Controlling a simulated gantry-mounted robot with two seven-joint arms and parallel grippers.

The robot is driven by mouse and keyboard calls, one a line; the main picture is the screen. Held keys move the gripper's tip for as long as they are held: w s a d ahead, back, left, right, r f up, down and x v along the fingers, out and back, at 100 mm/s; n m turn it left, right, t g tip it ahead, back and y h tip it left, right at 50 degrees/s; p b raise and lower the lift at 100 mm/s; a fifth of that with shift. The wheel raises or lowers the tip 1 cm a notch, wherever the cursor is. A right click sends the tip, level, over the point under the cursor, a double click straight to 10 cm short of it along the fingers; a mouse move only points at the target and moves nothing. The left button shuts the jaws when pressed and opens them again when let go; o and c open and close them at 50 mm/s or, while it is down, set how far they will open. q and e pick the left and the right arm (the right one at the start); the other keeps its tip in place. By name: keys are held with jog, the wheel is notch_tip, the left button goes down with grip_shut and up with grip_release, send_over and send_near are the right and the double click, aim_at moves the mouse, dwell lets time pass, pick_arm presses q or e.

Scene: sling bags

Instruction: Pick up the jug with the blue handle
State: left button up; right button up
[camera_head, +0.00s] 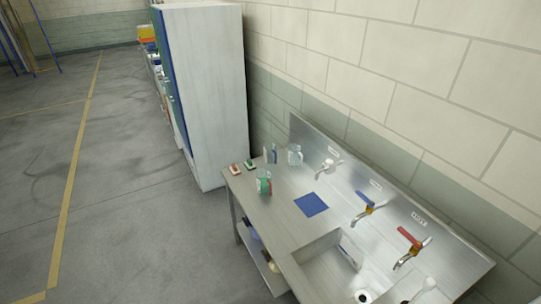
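Several small jugs stand at the far end of the steel sink counter. A clear jug (295,155) stands near the back wall panel, with a pale bluish tint. A greyish jug (270,154) with a dark blue part, which looks like a handle, is just left of it. A jug with green on it (264,183) stands nearer the front edge. They are too small to tell every handle colour surely. Neither of my grippers is in view.
A blue square mat (311,204) lies on the counter (285,222). Red and green-topped brushes or sponges (243,166) lie at the far left corner. Taps with blue (365,198) and red (408,237) handles overhang the sink (330,272). A tall cabinet (215,95) stands beyond.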

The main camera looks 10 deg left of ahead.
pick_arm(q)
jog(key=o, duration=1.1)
